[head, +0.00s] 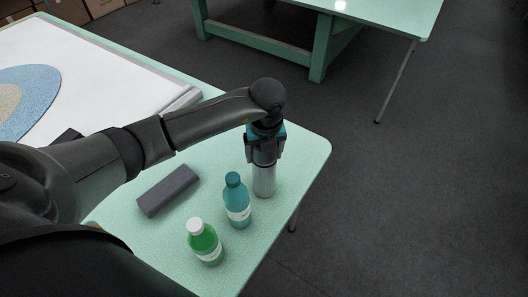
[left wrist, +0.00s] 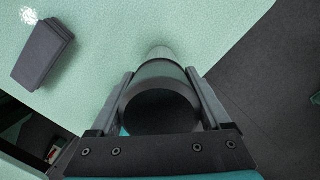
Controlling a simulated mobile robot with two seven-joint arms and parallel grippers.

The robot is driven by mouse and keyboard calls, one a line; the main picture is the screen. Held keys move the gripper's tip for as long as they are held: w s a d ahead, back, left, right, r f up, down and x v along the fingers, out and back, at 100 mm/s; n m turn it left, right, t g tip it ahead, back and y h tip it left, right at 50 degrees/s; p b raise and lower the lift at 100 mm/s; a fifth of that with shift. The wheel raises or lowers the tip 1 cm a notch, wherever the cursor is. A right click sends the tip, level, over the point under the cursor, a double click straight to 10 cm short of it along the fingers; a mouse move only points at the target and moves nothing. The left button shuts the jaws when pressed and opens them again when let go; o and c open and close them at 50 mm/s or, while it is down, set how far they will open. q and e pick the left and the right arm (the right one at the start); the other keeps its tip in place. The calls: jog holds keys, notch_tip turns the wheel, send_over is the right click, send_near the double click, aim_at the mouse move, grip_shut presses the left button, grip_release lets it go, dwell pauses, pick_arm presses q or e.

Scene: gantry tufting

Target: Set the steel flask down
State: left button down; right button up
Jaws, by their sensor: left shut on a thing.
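The steel flask (head: 264,182) is a silvery cylinder, upright at the right part of the green table (head: 310,150). My left gripper (head: 263,160) comes down on it from above and is shut on its upper part. In the left wrist view the dark round top of the flask (left wrist: 160,108) sits between the two fingers of my left gripper (left wrist: 160,90). The flask's base appears at or very near the tabletop; I cannot tell whether it touches. My right gripper is not in view.
A teal bottle (head: 238,205) stands just left of the flask, and a green bottle (head: 205,243) with a white cap is nearer. A dark grey block (head: 168,191) lies further left. A white framed panel (head: 100,90) lies behind my arm. The table edge is close on the right.

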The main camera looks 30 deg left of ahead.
pick_arm(q)
jog(key=shift+f, duration=0.1)
grip_release()
jog(key=r, duration=0.4)
jog(key=s+r, duration=0.1)
jog(key=r, duration=0.3)
jog(key=d+r, duration=0.1)
jog(key=r, duration=0.3)
jog(key=shift+s+r+p, duration=0.1)
jog(key=shift+s+p, duration=0.15)
jog(key=shift+p, duration=0.1)
